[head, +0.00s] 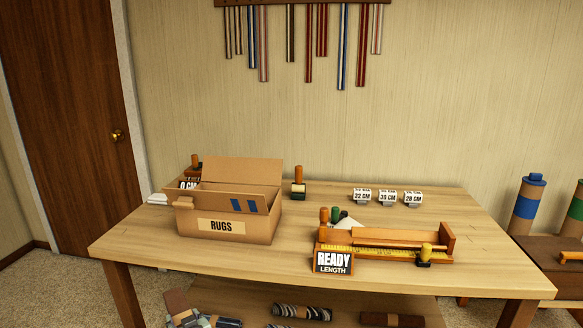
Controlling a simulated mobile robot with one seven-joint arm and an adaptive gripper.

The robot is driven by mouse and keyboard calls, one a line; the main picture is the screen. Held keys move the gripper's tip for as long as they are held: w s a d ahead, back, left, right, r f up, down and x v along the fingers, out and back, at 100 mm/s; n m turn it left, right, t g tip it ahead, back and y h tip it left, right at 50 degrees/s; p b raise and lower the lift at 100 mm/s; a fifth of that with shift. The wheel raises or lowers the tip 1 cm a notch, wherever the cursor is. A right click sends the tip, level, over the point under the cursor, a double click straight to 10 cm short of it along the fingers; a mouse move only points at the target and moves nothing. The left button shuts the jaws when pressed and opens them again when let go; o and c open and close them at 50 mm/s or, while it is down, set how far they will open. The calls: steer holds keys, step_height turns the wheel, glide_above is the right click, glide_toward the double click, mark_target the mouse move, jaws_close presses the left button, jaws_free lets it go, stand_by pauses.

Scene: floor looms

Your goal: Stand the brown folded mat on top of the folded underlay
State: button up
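A brown piece (178,303), possibly the folded mat, leans at a tilt at the lower left, beside grey and striped textiles. Another dark brown piece (390,319) lies low at the right on the lower shelf, cut by the picture's bottom edge. I cannot tell which of them is the brown folded mat. My gripper is not in view.
A cardboard box marked RUGS (221,226) stands open on the table (290,262). A wooden measuring tray (385,240) with a READY LENGTH sign (333,261) is at the right. White number blocks (387,197) stand behind. A striped roll (302,312) lies on the lower shelf.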

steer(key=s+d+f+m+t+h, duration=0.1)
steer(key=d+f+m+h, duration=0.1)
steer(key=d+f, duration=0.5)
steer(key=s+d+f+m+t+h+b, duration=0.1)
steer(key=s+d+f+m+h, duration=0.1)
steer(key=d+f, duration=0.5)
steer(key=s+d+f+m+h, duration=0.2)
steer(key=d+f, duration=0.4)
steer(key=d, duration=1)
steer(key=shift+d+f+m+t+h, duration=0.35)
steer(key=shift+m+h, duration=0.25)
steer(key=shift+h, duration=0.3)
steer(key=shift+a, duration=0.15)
